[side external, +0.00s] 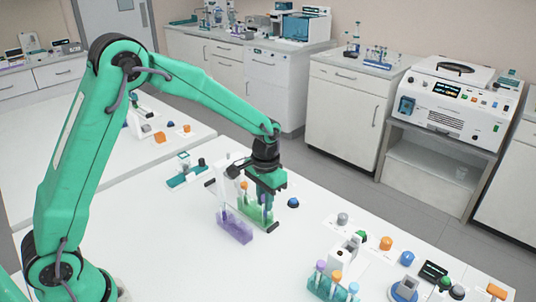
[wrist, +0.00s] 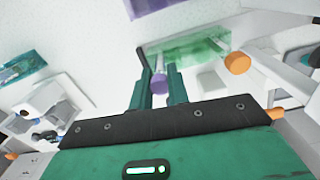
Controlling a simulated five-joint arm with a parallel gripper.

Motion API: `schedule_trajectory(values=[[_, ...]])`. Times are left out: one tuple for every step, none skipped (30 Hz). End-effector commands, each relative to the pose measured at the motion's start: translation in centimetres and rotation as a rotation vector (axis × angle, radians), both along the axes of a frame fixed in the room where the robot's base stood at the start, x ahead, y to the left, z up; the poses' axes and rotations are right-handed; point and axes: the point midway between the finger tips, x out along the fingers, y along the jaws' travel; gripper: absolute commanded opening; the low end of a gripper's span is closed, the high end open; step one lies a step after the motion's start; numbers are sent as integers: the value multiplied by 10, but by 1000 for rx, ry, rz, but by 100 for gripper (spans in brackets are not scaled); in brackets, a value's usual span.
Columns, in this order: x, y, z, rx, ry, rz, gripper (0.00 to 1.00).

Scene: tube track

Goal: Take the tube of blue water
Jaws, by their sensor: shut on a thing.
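My gripper (side external: 265,197) is over the green rack (side external: 272,225) and shut on a tube. In the wrist view, the purple cap of this tube (wrist: 160,86) sits between the two fingers of my gripper (wrist: 160,72). The tube's body (side external: 264,211) looks bluish-purple below the fingers in the side view, but it is mostly hidden. I cannot tell whether it is clear of the rack. An orange-capped tube (side external: 243,187) stands to the left of the fingers; its cap also shows in the wrist view (wrist: 237,62).
A purple rack (side external: 235,231) stands just in front of the green one. A teal rack with purple-, orange- and blue-capped tubes (side external: 331,287) is at the front. Several small caps and devices lie to the right. The white table's front middle is clear.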

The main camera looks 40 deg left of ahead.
Motion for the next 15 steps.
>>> schedule_trajectory(values=[[0,0,3,0,-2,0,4],[0,0,4,0,-2,0,4],[1,0,7,0,-2,0,4],[1,0,10,0,-3,0,4],[1,0,13,0,-3,0,4],[1,0,17,0,-3,0,4],[1,0,21,0,-4,0,4],[1,0,25,0,-5,0,4],[1,0,31,0,-5,0,4],[1,0,36,0,-5,0,4],[1,0,41,-1,-6,0,4],[-4,-7,44,0,-3,-4,4],[-7,-11,47,0,-3,-4,4],[-10,-15,50,0,-3,-5,4],[-15,-21,54,1,-3,-5,4]])
